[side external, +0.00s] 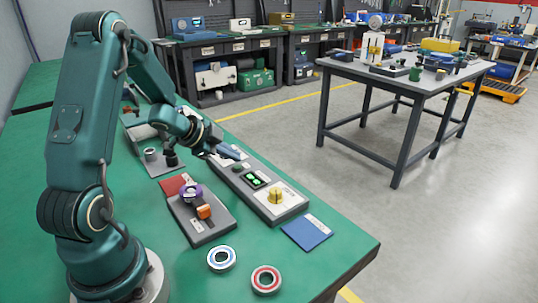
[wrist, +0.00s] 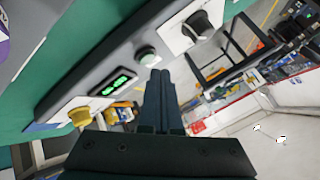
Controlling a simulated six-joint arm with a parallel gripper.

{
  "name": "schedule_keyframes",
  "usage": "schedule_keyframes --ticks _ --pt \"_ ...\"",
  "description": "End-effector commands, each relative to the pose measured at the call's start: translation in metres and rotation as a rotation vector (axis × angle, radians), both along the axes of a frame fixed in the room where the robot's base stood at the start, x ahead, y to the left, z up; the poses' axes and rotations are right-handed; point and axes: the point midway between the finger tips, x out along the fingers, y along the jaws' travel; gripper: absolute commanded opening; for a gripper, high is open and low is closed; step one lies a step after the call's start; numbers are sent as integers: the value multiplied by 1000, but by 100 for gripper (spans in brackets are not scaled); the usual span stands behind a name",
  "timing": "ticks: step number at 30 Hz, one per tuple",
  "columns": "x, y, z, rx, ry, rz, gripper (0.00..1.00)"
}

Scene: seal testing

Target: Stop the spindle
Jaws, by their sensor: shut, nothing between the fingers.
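A grey control panel (side external: 260,207) lies on the green bench. It bears a yellow knob (side external: 275,196) on a pale plate, a lit green display (side external: 254,180) and a round green-grey button (side external: 238,168). In the wrist view the panel also shows a black knob (wrist: 197,25) beyond the button (wrist: 147,55). My gripper (wrist: 160,75) is shut and empty, with its fingertips near the button; I cannot tell if they touch it. A fixture left of the panel carries a purple ring (side external: 190,192) and an orange block (side external: 204,212); whether anything spins there cannot be seen.
A blue-and-white ring (side external: 222,258) and a red-and-white ring (side external: 266,279) lie at the bench front. A blue pad (side external: 306,232) lies right of the panel, and a red pad (side external: 172,187) behind the fixture. Free green bench surrounds the rings.

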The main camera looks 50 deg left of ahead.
Motion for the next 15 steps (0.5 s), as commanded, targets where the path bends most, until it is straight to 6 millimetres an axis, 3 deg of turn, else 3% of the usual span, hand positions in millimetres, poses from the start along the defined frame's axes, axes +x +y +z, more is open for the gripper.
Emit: schedule_keyframes --ticks 5,15 --pt "0 0 2 1 -1 -1 0" --pt "1 0 32 3 -5 -3 0"
